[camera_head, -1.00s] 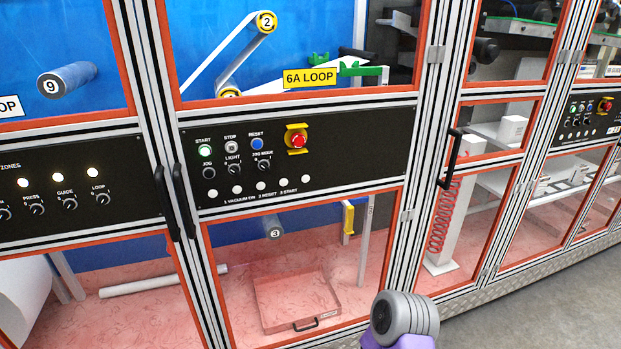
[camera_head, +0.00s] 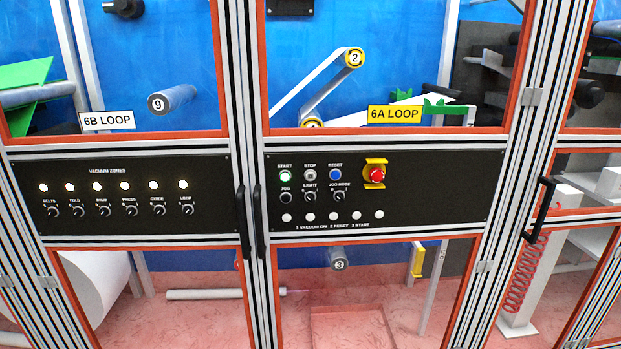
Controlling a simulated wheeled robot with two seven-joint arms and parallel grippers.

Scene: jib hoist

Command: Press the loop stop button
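The loop control panel (camera_head: 430,190) is a black plate under the yellow "6A LOOP" label (camera_head: 395,114). Its grey stop button (camera_head: 310,175), marked STOP, sits in the top row. To its left is the green, lit start button (camera_head: 285,175). To its right is the blue reset button (camera_head: 335,174). A red emergency button (camera_head: 376,175) with a yellow guard is farther right. Nothing covers the stop button. Neither of my grippers shows in the head view.
A vacuum zones panel (camera_head: 120,197) with several lit lamps and knobs is at the left. Black door handles (camera_head: 241,222) stand between the panels, and another black handle (camera_head: 543,209) is at the right. Aluminium posts and orange-edged clear doors frame the machine.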

